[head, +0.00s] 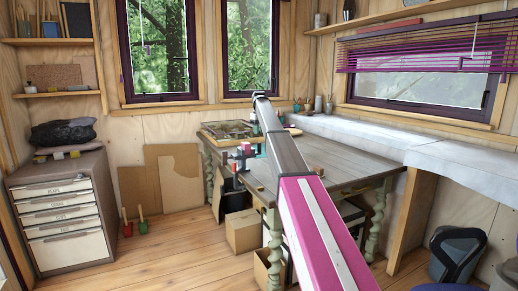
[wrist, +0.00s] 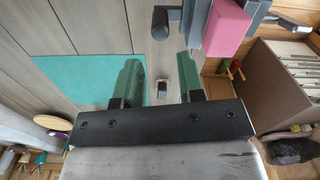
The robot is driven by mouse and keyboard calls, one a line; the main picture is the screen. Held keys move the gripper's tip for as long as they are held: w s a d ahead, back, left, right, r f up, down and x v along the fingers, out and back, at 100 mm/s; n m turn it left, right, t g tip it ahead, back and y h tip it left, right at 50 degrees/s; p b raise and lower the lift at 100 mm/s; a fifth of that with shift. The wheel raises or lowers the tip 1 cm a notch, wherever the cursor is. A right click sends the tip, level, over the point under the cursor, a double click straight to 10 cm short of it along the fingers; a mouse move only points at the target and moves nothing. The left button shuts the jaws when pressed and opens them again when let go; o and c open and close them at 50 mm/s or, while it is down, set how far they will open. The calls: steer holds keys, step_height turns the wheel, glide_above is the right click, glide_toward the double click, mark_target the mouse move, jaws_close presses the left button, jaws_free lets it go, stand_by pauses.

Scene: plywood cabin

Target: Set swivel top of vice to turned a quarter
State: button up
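In the wrist view my gripper (wrist: 160,78) is open, its two green fingers apart with nothing held between them. What looks like the vice (wrist: 228,28) shows at the upper right, a pink block beside grey metal parts with a black-ended bar. It lies to the right of the fingers and apart from them. In the head view the vice (head: 245,149) appears small, with a red part and dark metal, at the left edge of the workbench. My arm crosses in front of the bench there and my gripper cannot be made out clearly. The angle of the swivel top is hard to tell.
The workbench (head: 340,160) is mostly clear, with a tray (head: 228,129) at its back left. A teal mat (wrist: 80,80) lies left of the fingers in the wrist view. A cardboard box (head: 243,231) stands on the floor below. A drawer cabinet (head: 65,205) stands at the left.

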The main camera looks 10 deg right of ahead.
mark_target(259, 152)
step_height(259, 152, down, 10)
steer(key=shift+f, duration=0.25)
stand_by(0.3)
jaws_close()
